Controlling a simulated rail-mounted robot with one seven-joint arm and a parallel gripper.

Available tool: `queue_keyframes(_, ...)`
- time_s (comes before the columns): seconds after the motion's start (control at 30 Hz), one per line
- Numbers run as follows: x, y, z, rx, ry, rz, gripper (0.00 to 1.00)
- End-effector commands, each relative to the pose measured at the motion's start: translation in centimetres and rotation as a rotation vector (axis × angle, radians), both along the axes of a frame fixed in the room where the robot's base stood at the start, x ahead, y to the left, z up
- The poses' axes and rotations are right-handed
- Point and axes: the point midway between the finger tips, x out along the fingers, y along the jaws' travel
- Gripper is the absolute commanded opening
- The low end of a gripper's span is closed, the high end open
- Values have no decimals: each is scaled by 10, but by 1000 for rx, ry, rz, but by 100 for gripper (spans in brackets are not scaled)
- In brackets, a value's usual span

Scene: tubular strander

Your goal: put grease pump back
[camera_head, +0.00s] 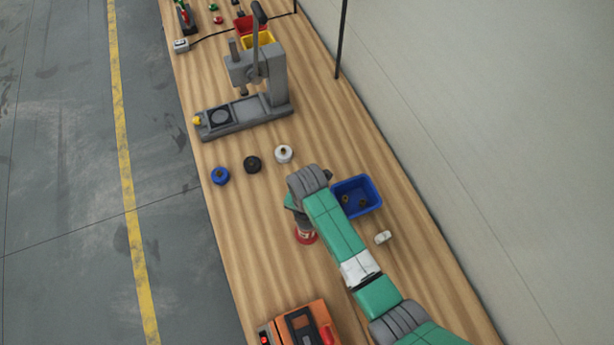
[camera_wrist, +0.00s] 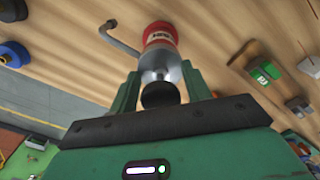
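The grease pump is a red can with a pale label and a silver pump head, spout and black knob. In the head view the grease pump (camera_head: 306,238) appears upright on the wooden bench, its top hidden by my arm. In the wrist view the grease pump (camera_wrist: 160,38) lies straight ahead, its bent spout pointing left. My gripper (camera_wrist: 160,75) has one green finger on each side of the silver pump head, with the tips appearing to touch it. The black knob sits between the fingers. In the head view my gripper (camera_head: 296,205) is mostly hidden.
A blue bin (camera_head: 357,196) with small parts stands right of my gripper. A small white object (camera_head: 383,237) lies below it. Blue (camera_head: 220,176), black (camera_head: 252,164) and white (camera_head: 284,154) spools stand upper left. An orange machine (camera_head: 300,325) is at the bottom.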

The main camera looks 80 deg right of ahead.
Motion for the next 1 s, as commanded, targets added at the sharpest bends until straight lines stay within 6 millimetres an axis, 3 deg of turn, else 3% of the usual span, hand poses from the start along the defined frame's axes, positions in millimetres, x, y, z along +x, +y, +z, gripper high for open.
queue_keyframes(0.37,0,0,8,-1,-1,0,54)
queue_keyframes(0.7,1,-1,88,-4,-4,1,54)
queue_keyframes(0.83,1,0,110,-2,-2,1,54)
queue_keyframes(1.0,0,0,123,0,-1,0,54)
